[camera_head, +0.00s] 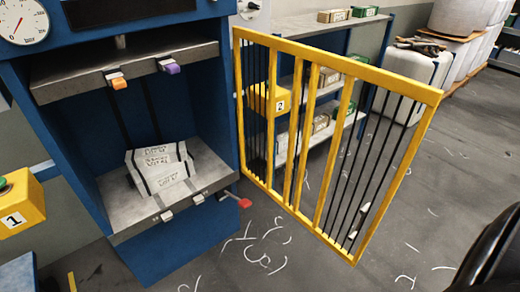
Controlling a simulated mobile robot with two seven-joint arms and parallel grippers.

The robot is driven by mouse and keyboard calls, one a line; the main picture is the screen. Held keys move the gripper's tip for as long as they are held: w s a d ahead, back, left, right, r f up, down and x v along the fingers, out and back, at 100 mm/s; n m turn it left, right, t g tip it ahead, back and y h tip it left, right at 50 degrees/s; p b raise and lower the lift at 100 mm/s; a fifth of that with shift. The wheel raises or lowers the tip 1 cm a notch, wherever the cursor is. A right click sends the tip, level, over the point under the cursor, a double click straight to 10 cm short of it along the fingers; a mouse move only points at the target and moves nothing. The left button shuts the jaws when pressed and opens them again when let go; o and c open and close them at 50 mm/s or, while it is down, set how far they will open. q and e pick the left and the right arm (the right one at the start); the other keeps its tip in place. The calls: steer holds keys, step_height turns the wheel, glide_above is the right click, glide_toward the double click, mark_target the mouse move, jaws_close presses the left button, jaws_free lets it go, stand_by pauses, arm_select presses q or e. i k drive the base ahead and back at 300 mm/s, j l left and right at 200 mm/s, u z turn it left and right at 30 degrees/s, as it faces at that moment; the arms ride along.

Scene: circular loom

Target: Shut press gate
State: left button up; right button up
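The press gate (340,65) is a yellow frame with thin black bars. It stands open, hinged at the right side of the blue press (222,100) and swung out to the right. The front of the press is uncovered. Inside the press, white wrapped packages (160,172) with dark straps lie on the grey lower plate. Neither of my grippers shows in the head view. A dark curved part at the lower right edge is cut off, and I cannot tell what it is.
A yellow box marked 1 (18,205) is at the left. A yellow box marked 2 (262,102) shows behind the gate. A red-tipped lever (243,202) sticks out of the press's lower plate. Shelves (302,28) and white containers (412,85) stand behind. The floor in front is clear except for white scraps.

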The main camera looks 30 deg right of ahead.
mark_target(430, 96)
steer(key=l+u, duration=0.35)
steer(key=l, duration=0.25)
steer(key=k+l+u, duration=0.15)
steer(key=l+u, duration=0.25)
steer(key=l, duration=0.2)
